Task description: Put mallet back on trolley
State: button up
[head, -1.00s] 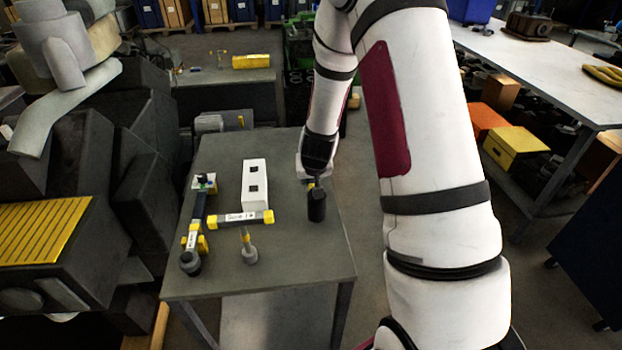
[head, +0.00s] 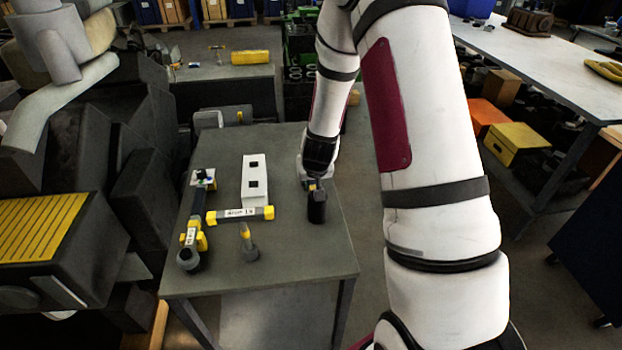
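The trolley (head: 290,262) is a dark grey table below my arm. My gripper (head: 316,184) is over its right part, pointing down. A dark upright cylinder (head: 317,208), which looks like the mallet's head, is directly under the gripper, with a bit of yellow between them. It seems to stand on or just above the top; I cannot tell which. The fingers are too small and dark to tell whether they are shut on it. My arm partly hides the gripper's surroundings.
Dark machinery (head: 75,160) crowds the left. A white-topped bench (head: 535,70) stands right. The trolley's front right is clear.

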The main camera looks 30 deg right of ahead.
jog(key=o, duration=0.5)
jog(key=shift+c, duration=0.2)
jog(key=shift+r, duration=0.1)
jog(key=v, duration=1.2)
